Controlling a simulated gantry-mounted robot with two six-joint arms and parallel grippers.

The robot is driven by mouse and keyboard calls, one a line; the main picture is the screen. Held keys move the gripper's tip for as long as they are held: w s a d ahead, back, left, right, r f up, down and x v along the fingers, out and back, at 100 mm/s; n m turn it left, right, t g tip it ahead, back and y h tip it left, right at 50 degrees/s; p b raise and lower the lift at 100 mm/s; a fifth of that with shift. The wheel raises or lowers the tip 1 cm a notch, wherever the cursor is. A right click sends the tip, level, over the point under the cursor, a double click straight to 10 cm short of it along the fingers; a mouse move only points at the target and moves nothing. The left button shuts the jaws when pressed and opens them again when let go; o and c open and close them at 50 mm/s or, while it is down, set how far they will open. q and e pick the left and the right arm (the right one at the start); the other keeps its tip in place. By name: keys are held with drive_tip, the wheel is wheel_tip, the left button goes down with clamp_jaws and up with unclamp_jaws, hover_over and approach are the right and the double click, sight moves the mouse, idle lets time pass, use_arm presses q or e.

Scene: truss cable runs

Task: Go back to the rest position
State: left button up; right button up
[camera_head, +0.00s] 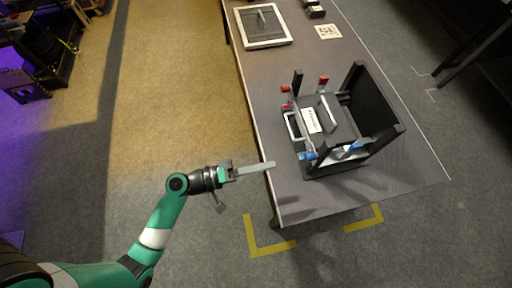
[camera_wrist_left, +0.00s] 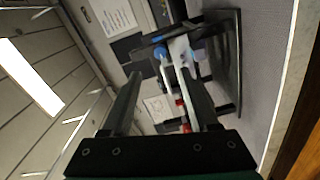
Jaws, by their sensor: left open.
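My left gripper (camera_head: 270,165) reaches in from the lower left at the near left edge of the table in the head view. Its fingers point right, toward a black open-sided frame (camera_head: 385,97) and apart from it in that view. In the left wrist view the two fingers of my left gripper (camera_wrist_left: 158,64) stand apart with nothing held between them. The frame, with blue and red clips, shows beyond the fingers there (camera_wrist_left: 231,62), partly hidden by the right finger. My right gripper is in neither view.
The grey table (camera_head: 262,80) carries the frame, a white-rimmed panel (camera_head: 264,42) with a handle and a printed marker card (camera_head: 327,31) at the far end. Yellow corner marks (camera_head: 270,248) lie on the floor below the near edge. Open floor lies left of the table.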

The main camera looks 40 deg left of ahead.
use_arm(q)
drive_tip(key=shift+d, duration=0.1)
idle(0.4)
drive_tip(key=w+d+r+m+h, duration=0.1)
drive_tip(key=w+d+r+m, duration=0.2)
drive_tip(key=r, duration=0.7)
drive_tip(key=w+d+r+m+t+h, duration=0.1)
drive_tip(key=w+d+r+m+h, duration=0.3)
drive_tip(key=r, duration=0.6)
drive_tip(key=w+r+m+y, duration=0.15)
drive_tip(key=r+m, duration=0.35)
drive_tip(key=r, duration=0.5)
wheel_tip(320, 180, up, 13)
drive_tip(key=s+m+t, duration=0.2)
drive_tip(key=t, duration=0.2)
drive_tip(key=s+a+r+n+t+y, duration=0.4)
drive_tip(key=s+a+r+t+y, duration=0.25)
drive_tip(key=a+r+y, duration=0.3)
wheel_tip(320, 180, up, 37)
drive_tip(key=w+y+p, duration=0.1)
drive_tip(key=y+p, duration=0.1)
drive_tip(key=p, duration=3.5)
drive_tip(key=shift+a+r+n+t, duration=0.2)
drive_tip(key=shift+n+t, duration=0.2)
drive_tip(key=shift+t, duration=0.05)
